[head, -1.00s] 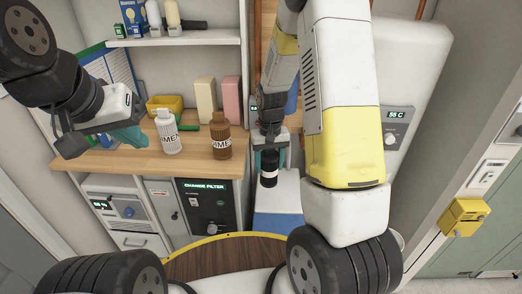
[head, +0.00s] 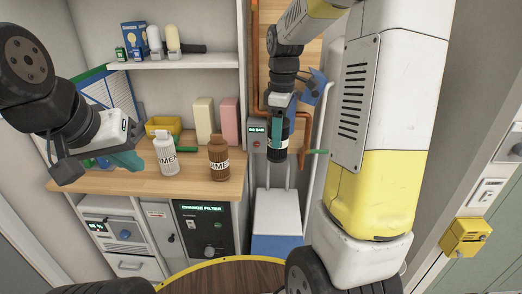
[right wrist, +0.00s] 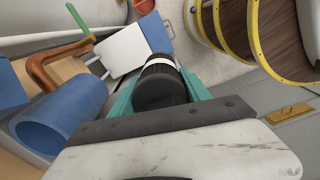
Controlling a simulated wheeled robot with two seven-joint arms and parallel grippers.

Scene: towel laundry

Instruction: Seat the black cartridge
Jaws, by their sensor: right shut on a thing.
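The black cartridge (head: 277,154) has a white band and hangs about upright in my right gripper (head: 277,132), in front of the wall right of the counter. The right wrist view shows the cartridge (right wrist: 160,88) end-on between the teal fingers of the right gripper (right wrist: 160,98). A blue hollow cylinder (right wrist: 60,120) lies to its left in that view, apart from the cartridge; a blue part (head: 313,88) shows partly behind the arm in the head view. My left gripper (head: 126,160) is above the counter's left side, its finger gap unclear. A panel (head: 203,215) reads "CHANGE FILTER".
A white bottle (head: 166,155) and a brown bottle (head: 218,158) stand on the wooden counter (head: 200,184). Copper pipe (head: 256,60), a pressure display (head: 257,130) and a green handle (head: 318,152) are near the right gripper. A white-and-blue box (head: 277,220) stands below.

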